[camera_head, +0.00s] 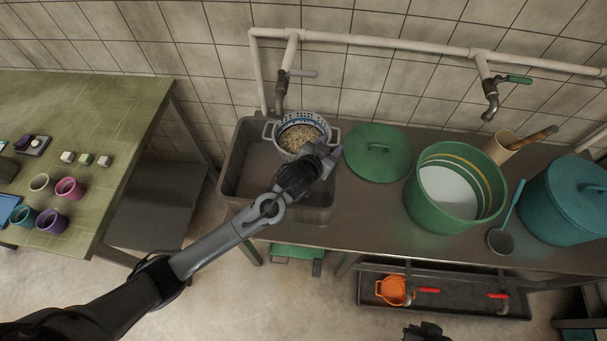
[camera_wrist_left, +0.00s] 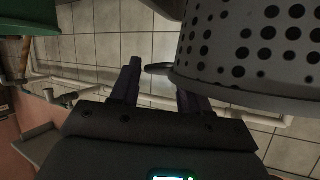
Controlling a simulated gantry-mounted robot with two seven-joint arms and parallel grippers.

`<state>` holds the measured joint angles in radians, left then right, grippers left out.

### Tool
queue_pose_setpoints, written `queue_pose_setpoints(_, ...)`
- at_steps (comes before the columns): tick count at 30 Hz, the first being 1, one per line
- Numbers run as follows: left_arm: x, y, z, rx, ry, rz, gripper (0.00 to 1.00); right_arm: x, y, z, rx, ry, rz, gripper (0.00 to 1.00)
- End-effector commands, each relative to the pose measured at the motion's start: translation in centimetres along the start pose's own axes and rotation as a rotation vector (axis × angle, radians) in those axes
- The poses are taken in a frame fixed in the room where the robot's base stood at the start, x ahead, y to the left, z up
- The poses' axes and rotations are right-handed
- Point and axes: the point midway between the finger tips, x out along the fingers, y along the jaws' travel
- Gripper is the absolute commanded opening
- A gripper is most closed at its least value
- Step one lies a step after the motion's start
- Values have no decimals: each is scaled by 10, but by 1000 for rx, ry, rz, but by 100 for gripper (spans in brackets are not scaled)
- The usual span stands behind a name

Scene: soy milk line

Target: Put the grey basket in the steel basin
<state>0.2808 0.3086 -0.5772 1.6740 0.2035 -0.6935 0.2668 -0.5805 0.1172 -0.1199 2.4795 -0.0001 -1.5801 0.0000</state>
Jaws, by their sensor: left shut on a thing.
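The grey basket (camera_head: 284,142) is a perforated bowl with side handles and pale beans or grains inside. In the head view it overlaps the back right of the steel basin (camera_head: 232,172); I cannot tell whether it touches the basin or hangs above it. My left gripper (camera_head: 328,155) is at the basket's right side, shut on its handle. In the left wrist view the basket's holed wall (camera_wrist_left: 250,50) fills the upper right, and its handle reaches between the fingers (camera_wrist_left: 158,88). A dark part at the head view's bottom edge may be my right gripper (camera_head: 427,331); its jaws are unclear.
A tap (camera_head: 281,92) hangs just behind the basket. Right of the basin are a green lid (camera_head: 377,150), a green bucket (camera_head: 413,196), a ladle (camera_head: 501,240) and a teal pot (camera_head: 565,215). A green table (camera_head: 110,115) with cups stands left. An orange pot (camera_head: 394,291) is below.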

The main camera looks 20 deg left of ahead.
Motion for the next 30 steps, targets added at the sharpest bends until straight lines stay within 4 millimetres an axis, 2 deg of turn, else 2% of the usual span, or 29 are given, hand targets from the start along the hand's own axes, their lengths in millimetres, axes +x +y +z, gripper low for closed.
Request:
queue_pose_setpoints(1, -7, -4, 12, 4, 1, -1, 0, 2, 0, 1, -2, 0, 1, 0)
queue_pose_setpoints(6, -26, -12, 41, 3, 1, 0, 0, 6, 1, 3, -6, -1, 5, 0)
queue_pose_setpoints(14, -41, -19, 63, 1, 4, 0, 0, 9, 1, 3, -7, -1, 5, 0)
queue_pose_setpoints(19, -41, -19, 68, 0, 4, 0, 0, 11, 1, 4, -6, -1, 4, 0)
queue_pose_setpoints(27, -28, -16, 97, 2, 4, -1, 0, 22, -1, 7, -1, 0, 1, 0)
queue_pose_setpoints(30, -26, -15, 101, 2, 4, -1, 0, 23, -1, 7, 1, 1, -1, 0)
